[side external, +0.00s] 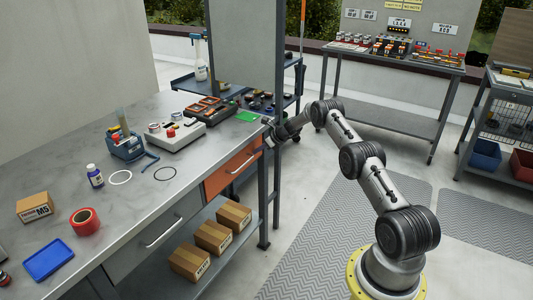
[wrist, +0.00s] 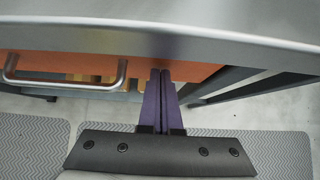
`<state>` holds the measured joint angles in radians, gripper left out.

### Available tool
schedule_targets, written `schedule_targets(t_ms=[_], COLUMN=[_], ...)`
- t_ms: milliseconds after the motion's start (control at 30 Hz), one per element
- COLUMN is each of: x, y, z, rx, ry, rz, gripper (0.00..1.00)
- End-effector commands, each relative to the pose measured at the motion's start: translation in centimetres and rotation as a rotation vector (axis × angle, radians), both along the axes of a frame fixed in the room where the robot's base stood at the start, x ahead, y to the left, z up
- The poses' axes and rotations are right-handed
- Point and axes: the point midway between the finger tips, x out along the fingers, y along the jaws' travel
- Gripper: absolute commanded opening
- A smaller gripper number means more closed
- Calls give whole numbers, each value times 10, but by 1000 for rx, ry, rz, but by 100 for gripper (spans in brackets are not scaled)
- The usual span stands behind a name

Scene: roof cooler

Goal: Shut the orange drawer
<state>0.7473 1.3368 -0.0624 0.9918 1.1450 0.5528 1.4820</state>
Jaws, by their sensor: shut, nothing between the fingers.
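The orange drawer (side external: 230,172) is in the front of the grey workbench, below the top's edge, at the bench's right end. Its front looks close to the bench face; I cannot tell how wide any gap is. In the wrist view the orange front (wrist: 135,66) runs under the bench edge, with its metal bar handle (wrist: 65,84) to the left of my fingers. My gripper (wrist: 160,73) is shut and empty. Its purple fingertips are at the right part of the orange front, touching or nearly so. In the side view my gripper (side external: 269,139) is by the drawer's right end, partly hidden.
The bench top (side external: 190,200) overhangs just above my fingers. A grey drawer (side external: 155,240) is to the left of the orange one. Cardboard boxes (side external: 213,237) stand on the shelf below. A bench leg (side external: 264,215) stands at the right. The floor in front is clear.

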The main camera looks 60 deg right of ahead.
Motion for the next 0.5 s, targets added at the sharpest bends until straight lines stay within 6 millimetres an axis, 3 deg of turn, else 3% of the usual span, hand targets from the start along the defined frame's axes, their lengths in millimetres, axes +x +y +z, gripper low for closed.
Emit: schedule_targets(t_ms=[33, 233, 500], x=[8, 1, -45], y=[3, 2, -1], z=[5, 6, 7], rx=[-7, -7, -1], ry=[-12, -13, -5], rz=[3, 1, -4], gripper=[0, 0, 0])
